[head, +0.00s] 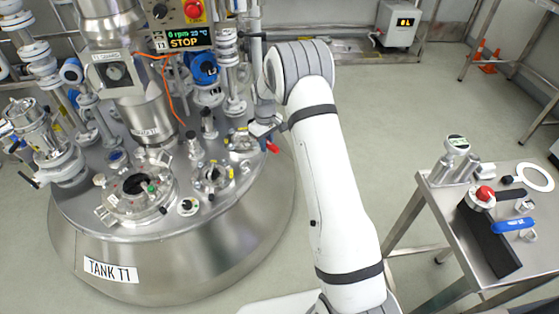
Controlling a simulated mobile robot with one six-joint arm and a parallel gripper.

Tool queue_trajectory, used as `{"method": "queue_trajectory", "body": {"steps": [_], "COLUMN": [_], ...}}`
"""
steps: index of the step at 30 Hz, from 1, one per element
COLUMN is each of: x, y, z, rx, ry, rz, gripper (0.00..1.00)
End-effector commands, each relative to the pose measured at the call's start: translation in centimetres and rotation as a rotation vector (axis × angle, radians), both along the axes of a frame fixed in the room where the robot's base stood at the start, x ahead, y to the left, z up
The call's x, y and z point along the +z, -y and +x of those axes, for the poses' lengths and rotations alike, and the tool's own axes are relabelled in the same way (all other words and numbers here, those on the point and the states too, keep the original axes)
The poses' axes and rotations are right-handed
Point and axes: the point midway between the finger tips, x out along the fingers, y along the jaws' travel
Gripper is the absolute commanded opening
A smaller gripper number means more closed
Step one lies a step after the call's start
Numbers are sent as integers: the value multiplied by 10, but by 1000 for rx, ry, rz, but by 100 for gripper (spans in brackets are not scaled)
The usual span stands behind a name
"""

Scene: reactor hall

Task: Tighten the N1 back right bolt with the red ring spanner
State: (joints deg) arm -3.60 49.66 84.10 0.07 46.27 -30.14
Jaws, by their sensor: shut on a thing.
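My gripper (264,130) is at the right side of the tank top, partly hidden by my arm. It is shut on the red ring spanner, of which a small red end (272,147) shows just below the jaws. The spanner's ring end cannot be made out. A flanged nozzle (243,143) with yellow marks is just left of the gripper. I cannot read an N1 label on it, and its back right bolt is too small and too covered to tell. Whether the spanner touches a bolt cannot be told.
The steel tank T1 (150,268) carries several fittings, another yellow-marked nozzle (212,178), a round manway (138,190) and a central drive column (146,120). A control box (184,38) reads STOP. An orange cable hangs by the column. A steel trolley (440,205) with tools stands at right.

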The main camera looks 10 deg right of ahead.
Motion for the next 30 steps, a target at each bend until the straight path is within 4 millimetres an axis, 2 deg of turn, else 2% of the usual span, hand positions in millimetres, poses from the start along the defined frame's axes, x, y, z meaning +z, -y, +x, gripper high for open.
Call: {"method": "queue_trajectory", "body": {"steps": [1, 3, 7, 12, 17, 23, 30], "x": [-23, -37, -60, -81, -89, -100, -144], "y": [-8, -17, -33, -51, -61, -63, -63], "z": [16, 35, 65, 91, 102, 105, 105], "rx": [62, 153, 315, 485, 578, 609, 608], "ry": [2, 3, 3, 4, 4, 2, 2], "rz": [0, 1, 1, 2, 2, 3, 3], "gripper": [0, 0, 0, 0, 0, 0, 0]}}
